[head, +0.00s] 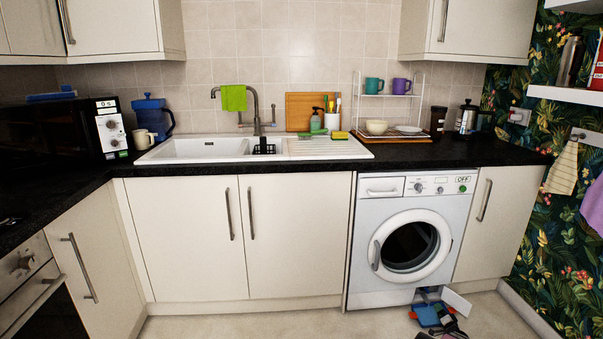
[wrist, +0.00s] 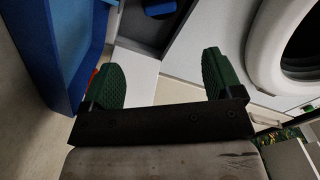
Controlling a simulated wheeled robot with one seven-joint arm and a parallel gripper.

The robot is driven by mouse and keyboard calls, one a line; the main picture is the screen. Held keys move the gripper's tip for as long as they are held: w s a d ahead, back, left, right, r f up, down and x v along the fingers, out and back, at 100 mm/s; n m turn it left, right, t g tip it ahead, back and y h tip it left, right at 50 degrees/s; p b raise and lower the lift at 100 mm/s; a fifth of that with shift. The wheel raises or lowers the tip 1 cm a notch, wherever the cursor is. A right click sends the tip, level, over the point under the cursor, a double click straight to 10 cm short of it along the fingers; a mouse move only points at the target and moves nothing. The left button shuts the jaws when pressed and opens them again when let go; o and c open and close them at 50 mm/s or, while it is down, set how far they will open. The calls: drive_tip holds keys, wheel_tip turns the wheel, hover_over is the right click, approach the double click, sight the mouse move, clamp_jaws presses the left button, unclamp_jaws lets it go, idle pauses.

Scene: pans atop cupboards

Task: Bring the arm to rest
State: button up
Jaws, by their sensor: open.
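My gripper (wrist: 160,80) shows in the wrist view with its two green-padded fingers spread wide apart. No object is held between the pads. A pale panel (wrist: 135,82) shows behind the gap between the fingers. A large blue thing (wrist: 60,50) is close by on the left, partly behind the left finger. In the head view I cannot clearly make out my gripper among the cluttered shapes at the bottom right.
The washing machine (head: 410,240) has its round door shut; the door also shows in the wrist view (wrist: 265,45). Blue items (head: 426,314) and a white panel (head: 456,301) are low in front of it. The floor (head: 240,322) before the sink cupboards (head: 185,240) is clear.

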drive_tip(key=a+r+n+g+y, duration=0.3)
drive_tip(key=a+r, duration=0.5)
drive_tip(key=a, duration=0.3)
drive_tip(key=a+r+n+g+y, duration=0.2)
drive_tip(key=a+r+y, duration=0.2)
drive_tip(key=a+r, duration=0.6)
drive_tip(key=s+a+r+n+g, duration=0.1)
drive_tip(key=s+a+r+g, duration=0.15)
drive_tip(key=a, duration=0.45)
drive_tip(key=s+a+r+n+g+y, duration=0.1)
drive_tip(key=s+a+r+g, duration=0.15)
drive_tip(key=a, duration=0.35)
drive_tip(key=s+a+r+n+g, duration=0.1)
drive_tip(key=s+a+r+g, duration=0.1)
drive_tip(key=a+r, duration=0.35)
drive_tip(key=s+a+r+g+h, duration=0.2)
drive_tip(key=s+a+r, duration=0.3)
drive_tip(key=s, duration=0.3)
drive_tip(key=s+a+r+n+g+h, duration=0.1)
drive_tip(key=s+a+r+g+h, duration=0.1)
drive_tip(key=s+a+r+h, duration=0.2)
drive_tip(key=s+a+r+n+g+h, duration=0.1)
drive_tip(key=s+a+r+g+h, duration=0.1)
drive_tip(key=s+a+r, duration=0.5)
drive_tip(key=s+r+h, duration=0.1)
drive_tip(key=s+r, duration=0.1)
drive_tip(key=s, duration=0.4)
drive_tip(key=shift+s+r+h, duration=0.25)
drive_tip(key=shift+r+h, duration=0.05)
